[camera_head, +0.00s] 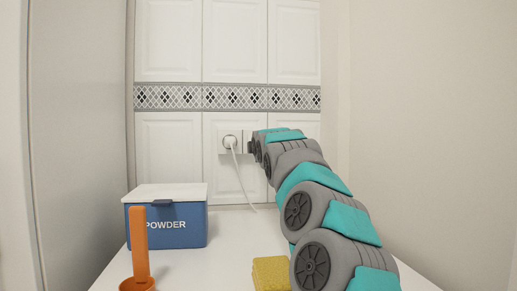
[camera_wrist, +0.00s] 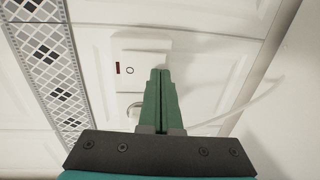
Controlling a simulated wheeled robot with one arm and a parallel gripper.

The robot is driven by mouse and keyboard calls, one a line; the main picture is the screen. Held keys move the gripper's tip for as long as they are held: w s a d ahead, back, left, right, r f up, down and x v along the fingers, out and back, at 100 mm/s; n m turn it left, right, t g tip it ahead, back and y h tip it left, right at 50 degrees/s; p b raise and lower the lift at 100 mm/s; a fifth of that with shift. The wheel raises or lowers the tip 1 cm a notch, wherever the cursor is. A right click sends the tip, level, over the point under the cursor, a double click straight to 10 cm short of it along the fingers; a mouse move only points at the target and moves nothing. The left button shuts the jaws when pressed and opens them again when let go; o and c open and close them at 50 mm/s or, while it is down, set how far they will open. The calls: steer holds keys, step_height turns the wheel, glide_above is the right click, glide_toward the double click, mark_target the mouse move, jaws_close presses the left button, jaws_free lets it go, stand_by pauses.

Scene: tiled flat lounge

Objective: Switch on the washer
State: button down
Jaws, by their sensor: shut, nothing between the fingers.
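A white wall switch plate (camera_wrist: 146,47) with a small dark red mark and a small ring mark shows in the wrist view. My gripper (camera_wrist: 160,72) has green fingers pressed together, with nothing between them. Its tips overlap the plate in that view; I cannot tell if they touch it. A round white plug (camera_head: 230,142) with a white cord sits in the wall socket in the head view, left of my arm's end. Part of the plug (camera_wrist: 134,112) shows beside my fingers in the wrist view. No washer body is clearly recognizable; a white top (camera_head: 220,262) lies below the socket.
A blue powder box (camera_head: 180,226) with a white lid stands on the white top at left. An orange scoop (camera_head: 139,243) is in front of it. A yellow sponge (camera_head: 271,273) lies beside my arm. Walls close in on both sides.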

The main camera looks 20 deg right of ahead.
stand_by(0.4)
steer(key=shift+w, duration=0.2)
steer(key=s+a+f+b, duration=0.1)
steer(key=s, duration=0.5)
steer(key=s+a+b, duration=0.1)
steer(key=s+b, duration=0.1)
steer(key=s, duration=0.5)
steer(key=shift+s+a+f, duration=0.3)
steer(key=shift+a+f, duration=0.05)
